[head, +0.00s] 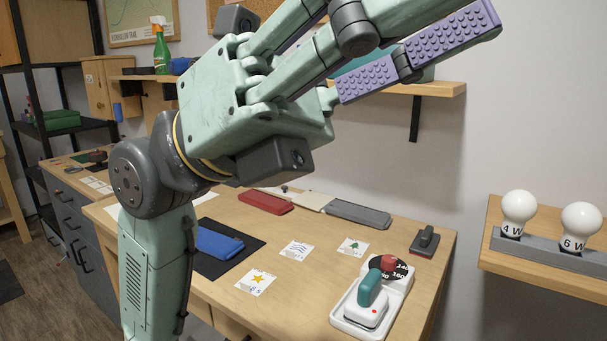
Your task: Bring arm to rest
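My arm rises through the left half of the head view, bent at a grey wrist joint, with its pale green gripper (385,45) raised well above the workbench. The gripper points to the upper right. Its fingers are straight and look spread, with purple studded pads showing on one of them. Some of the fingers run out of the top of the picture. I see nothing held between the visible parts. The gripper touches nothing that I can see.
Bulbs (519,210) stand right; a wall shelf (440,89) is behind the gripper.

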